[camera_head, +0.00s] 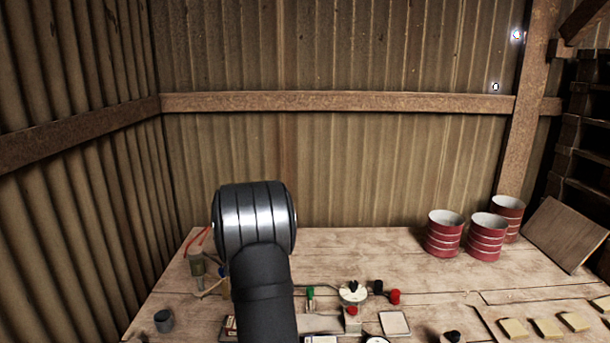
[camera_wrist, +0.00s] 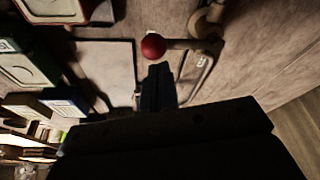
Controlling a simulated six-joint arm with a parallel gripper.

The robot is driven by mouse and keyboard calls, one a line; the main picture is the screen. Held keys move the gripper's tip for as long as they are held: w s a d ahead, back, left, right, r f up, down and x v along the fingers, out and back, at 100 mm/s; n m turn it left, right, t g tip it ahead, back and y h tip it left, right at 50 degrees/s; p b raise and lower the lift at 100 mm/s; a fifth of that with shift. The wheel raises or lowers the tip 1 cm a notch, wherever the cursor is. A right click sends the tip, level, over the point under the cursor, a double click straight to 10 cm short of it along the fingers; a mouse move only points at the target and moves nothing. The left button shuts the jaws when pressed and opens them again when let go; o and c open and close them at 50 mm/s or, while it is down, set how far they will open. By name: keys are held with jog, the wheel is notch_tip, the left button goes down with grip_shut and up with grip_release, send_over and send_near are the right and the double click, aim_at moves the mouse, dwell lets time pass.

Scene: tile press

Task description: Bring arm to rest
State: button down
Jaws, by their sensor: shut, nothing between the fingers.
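My arm rises from the bottom of the head view, and its dark link and silver joint hide part of the bench; my gripper is not visible there. In the wrist view my gripper (camera_wrist: 158,84) is shut, with its dark fingers together and nothing between them. Just beyond the fingertips in that picture is a red ball knob (camera_wrist: 153,46) on a short lever. I cannot tell whether the fingers touch it. A flat pale plate (camera_wrist: 105,68) lies left of the fingers.
The wooden bench (camera_head: 360,248) holds a round white-topped device (camera_head: 353,292), a red knob (camera_head: 395,297) and a pale square tile (camera_head: 394,323). Several beige tiles (camera_head: 547,328) lie at the right. Red cans (camera_head: 444,235) and a leaning board (camera_head: 565,235) stand at the back right. A grey cup (camera_head: 164,321) stands left.

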jog(key=n, duration=0.1)
jog(key=d+n, duration=0.1)
jog(key=shift+w+r+n+t, duration=0.1)
jog(key=shift+w+n+t, duration=0.2)
jog(key=shift+t, duration=0.1)
jog(key=w+d, duration=0.2)
jog(key=d, duration=0.1)
jog(key=shift+f, duration=0.4)
jog(key=s+a+r+m, duration=0.2)
jog(key=a+r+m, duration=0.1)
jog(key=r+m, duration=0.3)
jog(key=s+a+r+m+y, duration=0.1)
jog(key=a+r+m, duration=0.2)
jog(key=r+m, duration=0.3)
jog(key=shift+s+r+g, duration=0.3)
jog(key=shift+s+r, duration=0.05)
jog(key=shift+r, duration=1.2)
dwell(0.4)
